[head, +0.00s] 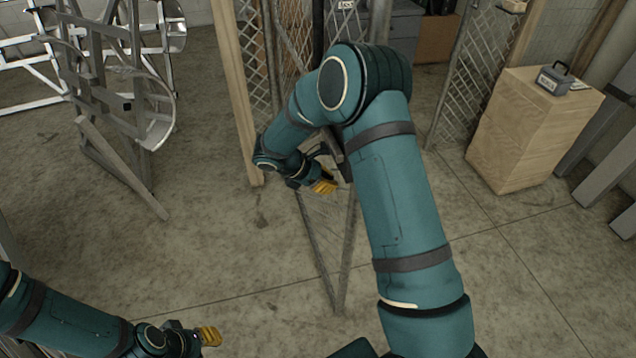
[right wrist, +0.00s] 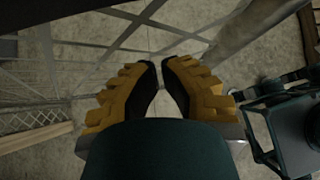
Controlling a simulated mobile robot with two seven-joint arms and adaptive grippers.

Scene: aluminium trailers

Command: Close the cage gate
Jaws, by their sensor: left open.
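The cage gate (head: 322,255) has a thin metal frame with faint mesh. It shows nearly edge-on in the middle of the head view, standing out from the cage toward me, and my right arm hides its upper part. My right gripper (head: 325,184) is beside the gate. In the right wrist view its yellow fingers (right wrist: 160,85) are near each other with a narrow gap. No held thing is clear between them, and mesh and bars show beyond. My left gripper (head: 209,336) is open, low at the left, away from the gate.
A wooden post (head: 237,95) and mesh panel (head: 255,50) stand left of the gate. Another mesh panel (head: 477,70) stands to the right. A wooden box (head: 530,130) carries a grey case (head: 554,80). A metal frame (head: 125,90) stands at the left. The floor between is clear.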

